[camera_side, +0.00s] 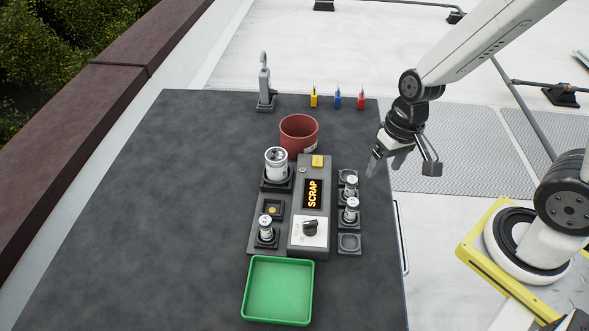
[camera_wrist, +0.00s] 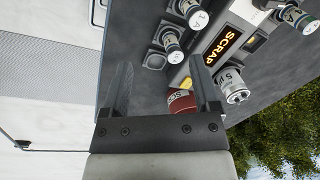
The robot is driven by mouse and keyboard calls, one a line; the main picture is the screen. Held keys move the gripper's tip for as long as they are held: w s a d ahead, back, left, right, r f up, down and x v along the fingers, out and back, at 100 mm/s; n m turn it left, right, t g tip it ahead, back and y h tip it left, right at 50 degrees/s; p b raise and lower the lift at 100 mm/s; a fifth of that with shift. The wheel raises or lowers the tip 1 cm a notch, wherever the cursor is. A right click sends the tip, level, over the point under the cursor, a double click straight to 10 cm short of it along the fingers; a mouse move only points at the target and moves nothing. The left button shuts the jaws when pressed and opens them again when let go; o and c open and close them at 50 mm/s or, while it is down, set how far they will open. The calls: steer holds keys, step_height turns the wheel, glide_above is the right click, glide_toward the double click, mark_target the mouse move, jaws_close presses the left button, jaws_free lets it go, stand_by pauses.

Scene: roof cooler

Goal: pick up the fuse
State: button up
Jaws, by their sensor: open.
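Small silver-capped, labelled cylinders that look like fuses stand in sockets. Two, the far fuse (camera_side: 351,185) and near fuse (camera_side: 351,209), are in the right-hand rack. Another fuse (camera_side: 266,227) stands left of the grey tester (camera_side: 313,185), and a larger silver cylinder (camera_side: 276,162) stands behind it. The wrist view shows the two rack fuses (camera_wrist: 172,41) and the larger cylinder (camera_wrist: 233,88). My gripper (camera_side: 384,166) is open and empty, raised to the right of the rack, touching nothing. Which fuse is meant cannot be told.
The tester's display reads SCRAP. A red round bin (camera_side: 298,133) stands behind it and a green tray (camera_side: 278,290) in front. A tap-like stand (camera_side: 265,85) and yellow, blue and red upright items (camera_side: 337,99) are at the back. The left of the dark tabletop (camera_side: 150,230) is clear.

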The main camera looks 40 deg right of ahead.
steer(key=a+f+m+g+y, duration=0.2)
steer(key=a+f+m+y, duration=0.15)
steer(key=a, duration=0.25)
steer(key=m+t+y, duration=0.3)
steer(key=m+y, duration=0.5)
steer(key=m, duration=0.5)
glide_toward(269, 219)
steer(key=a, duration=0.1)
steer(key=a+f, duration=0.2)
steer(key=a, duration=0.1)
steer(key=shift+s, duration=0.35)
steer(key=shift+w+a+f+m+t+y, duration=0.1)
steer(key=shift+w+a+m+t+y, duration=0.15)
steer(key=shift+w+m+t, duration=0.25)
steer(key=shift+x, duration=1.25)
steer(key=shift+f, duration=0.1)
